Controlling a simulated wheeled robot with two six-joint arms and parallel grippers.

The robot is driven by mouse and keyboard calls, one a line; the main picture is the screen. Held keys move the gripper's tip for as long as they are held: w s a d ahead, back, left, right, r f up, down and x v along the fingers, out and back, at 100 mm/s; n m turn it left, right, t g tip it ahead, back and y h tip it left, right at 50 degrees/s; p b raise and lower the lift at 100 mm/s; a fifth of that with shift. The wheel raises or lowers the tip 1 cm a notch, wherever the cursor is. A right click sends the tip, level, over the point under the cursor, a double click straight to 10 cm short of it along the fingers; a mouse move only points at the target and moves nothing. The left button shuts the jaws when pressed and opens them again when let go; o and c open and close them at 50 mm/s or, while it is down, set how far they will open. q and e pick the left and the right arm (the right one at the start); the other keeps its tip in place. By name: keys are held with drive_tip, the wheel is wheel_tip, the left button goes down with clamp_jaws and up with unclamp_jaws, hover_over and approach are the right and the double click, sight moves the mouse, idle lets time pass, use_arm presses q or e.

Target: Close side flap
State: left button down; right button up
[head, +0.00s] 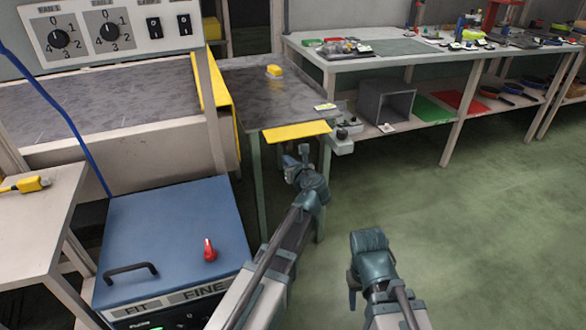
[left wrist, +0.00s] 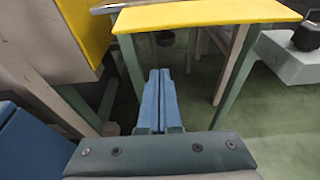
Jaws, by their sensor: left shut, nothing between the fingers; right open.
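A yellow flap (head: 297,131) sticks out from the near edge of the dark table (head: 270,95); it also shows across the top of the left wrist view (left wrist: 215,14). Another yellow panel (head: 214,90) stands along the table's left side, at the conveyor's end. My left gripper (head: 304,153) is shut and empty, just below and in front of the near flap in the head view. In the left wrist view its blue fingers (left wrist: 159,90) are together, pointing under the flap, with no clear contact. My right gripper (head: 353,292) is low at the front, apart from the flaps; its fingertips are mostly hidden.
A blue cabinet (head: 165,240) with a red knob stands at the left front. A grey bracket with a black knob (head: 344,132) juts out right of the flap. The green floor at right is clear, before a long workbench.

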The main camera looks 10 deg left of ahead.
sight(282, 144)
use_arm(q)
drive_tip(key=shift+w+a+r+p, duration=0.2)
drive_tip(key=shift+w+r+p, duration=0.1)
drive_tip(key=shift+r+p, duration=0.3)
drive_tip(key=shift+w+a+r+p, duration=0.2)
drive_tip(key=shift+w+r+p, duration=0.05)
drive_tip(key=shift+r+p, duration=0.35)
drive_tip(key=shift+w+a+r+p, duration=0.2)
drive_tip(key=shift+w+r+p, duration=0.1)
drive_tip(key=shift+r+p, duration=0.3)
drive_tip(key=shift+f, duration=0.15)
